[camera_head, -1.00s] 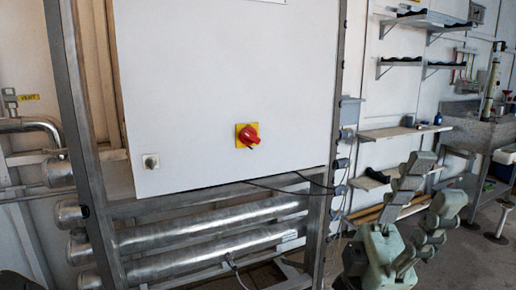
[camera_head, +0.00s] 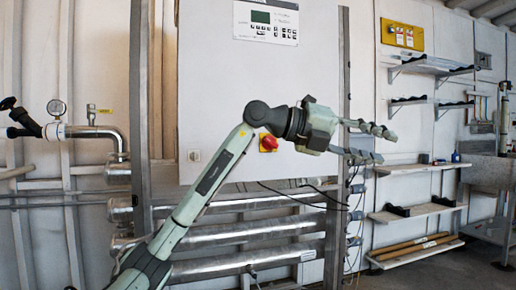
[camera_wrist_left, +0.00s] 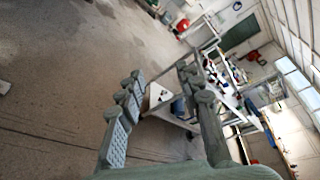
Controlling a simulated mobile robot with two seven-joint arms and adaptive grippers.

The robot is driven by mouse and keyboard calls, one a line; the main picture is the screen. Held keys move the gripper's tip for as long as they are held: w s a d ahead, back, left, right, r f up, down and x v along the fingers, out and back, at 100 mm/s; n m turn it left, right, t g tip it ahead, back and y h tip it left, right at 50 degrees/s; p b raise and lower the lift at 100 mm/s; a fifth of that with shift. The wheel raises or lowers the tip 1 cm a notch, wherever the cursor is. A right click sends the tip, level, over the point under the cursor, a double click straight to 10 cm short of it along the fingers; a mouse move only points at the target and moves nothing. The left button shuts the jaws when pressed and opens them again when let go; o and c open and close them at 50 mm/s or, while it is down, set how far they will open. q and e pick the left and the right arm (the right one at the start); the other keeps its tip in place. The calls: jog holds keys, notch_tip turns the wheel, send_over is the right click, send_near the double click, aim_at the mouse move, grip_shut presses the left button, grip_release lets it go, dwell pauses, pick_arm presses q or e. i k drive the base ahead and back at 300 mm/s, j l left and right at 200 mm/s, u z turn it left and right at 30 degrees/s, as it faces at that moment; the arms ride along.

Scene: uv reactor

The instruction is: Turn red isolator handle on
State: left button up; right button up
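The red isolator handle (camera_head: 268,142) sits on a yellow square plate on the front of the white cabinet (camera_head: 215,75). My left arm crosses in front of the cabinet, and part of the yellow plate is hidden behind it. My left gripper (camera_head: 384,143) points right, past the cabinet's right edge, and does not touch the handle. Its fingers are spread apart and empty; they also show in the left wrist view (camera_wrist_left: 158,95). The handle is not seen in the left wrist view. My right gripper is not in view.
A control panel (camera_head: 265,22) with a small screen is at the cabinet's top. A grey knob (camera_head: 194,156) is low on its left. Metal tubes (camera_head: 210,266) run below. Wall shelves (camera_head: 415,168) stand at right. A pressure gauge (camera_head: 56,107) is at left.

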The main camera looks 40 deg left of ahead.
aim_at(269, 143)
jog(key=i+u, duration=0.1)
jog(key=u, duration=0.9)
jog(key=i+l+u, duration=0.1)
jog(key=u, duration=0.4)
jog(key=i+l+u, duration=0.15)
jog(key=l+u, duration=0.15)
jog(key=i+l+u, duration=0.1)
jog(key=l+u, duration=0.45)
jog(key=l, duration=0.15)
jog(key=i+l+u, duration=0.2)
jog(key=l, duration=0.35)
jog(key=l+u, duration=0.15)
jog(key=l, duration=2.25)
jog(key=u, duration=0.05)
